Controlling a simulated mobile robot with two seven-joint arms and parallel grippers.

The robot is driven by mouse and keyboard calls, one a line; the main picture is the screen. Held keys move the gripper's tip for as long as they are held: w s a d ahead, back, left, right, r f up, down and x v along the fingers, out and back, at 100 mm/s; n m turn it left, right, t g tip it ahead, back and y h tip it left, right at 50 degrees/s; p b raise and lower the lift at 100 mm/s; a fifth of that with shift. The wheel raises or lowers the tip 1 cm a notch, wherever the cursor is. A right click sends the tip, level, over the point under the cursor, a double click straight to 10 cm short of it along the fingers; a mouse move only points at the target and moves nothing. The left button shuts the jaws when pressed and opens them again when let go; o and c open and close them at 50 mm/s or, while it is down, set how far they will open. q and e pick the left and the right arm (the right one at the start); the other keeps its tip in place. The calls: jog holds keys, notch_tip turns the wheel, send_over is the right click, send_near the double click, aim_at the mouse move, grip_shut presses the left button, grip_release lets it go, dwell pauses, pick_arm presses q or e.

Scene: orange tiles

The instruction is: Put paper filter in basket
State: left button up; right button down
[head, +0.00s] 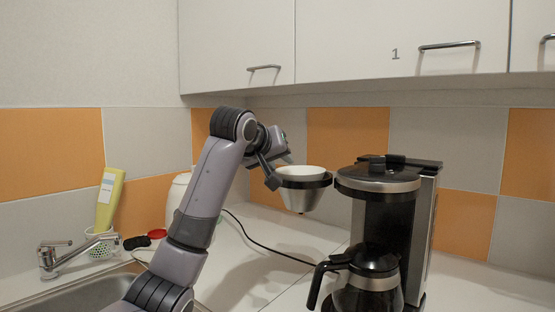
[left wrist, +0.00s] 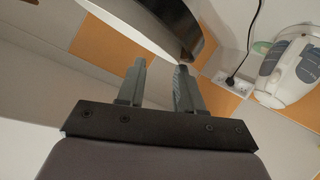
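A basket with a dark ring around it (head: 305,184) is at the left of the coffee maker's top, above the counter. A white paper filter (head: 302,171) shows at its top, its rim rising above the dark ring. My left gripper (head: 272,178) is at the left side of the basket. In the left wrist view, its two fingers (left wrist: 159,83) are apart with nothing visible between them. The dark-edged, pale basket (left wrist: 203,32) lies just beyond the fingertips. Whether a finger touches it cannot be told. My right gripper is out of view.
The coffee maker (head: 425,225) stands at the right with its glass jug (head: 368,290) at its front. A white appliance (head: 177,195) with a cord is behind my arm. The sink (head: 90,295) and tap are at left. Cabinets hang above.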

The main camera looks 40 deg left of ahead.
pick_arm(q)
jog(key=shift+r, duration=0.35)
jog(key=shift+r+p, duration=0.4)
jog(key=shift+r, duration=0.15)
jog(key=b+v, duration=0.2)
jog(key=v, duration=0.9)
jog(key=shift+s, duration=0.45)
jog(key=shift+d+f, duration=0.1)
jog(key=shift+s+f, duration=0.1)
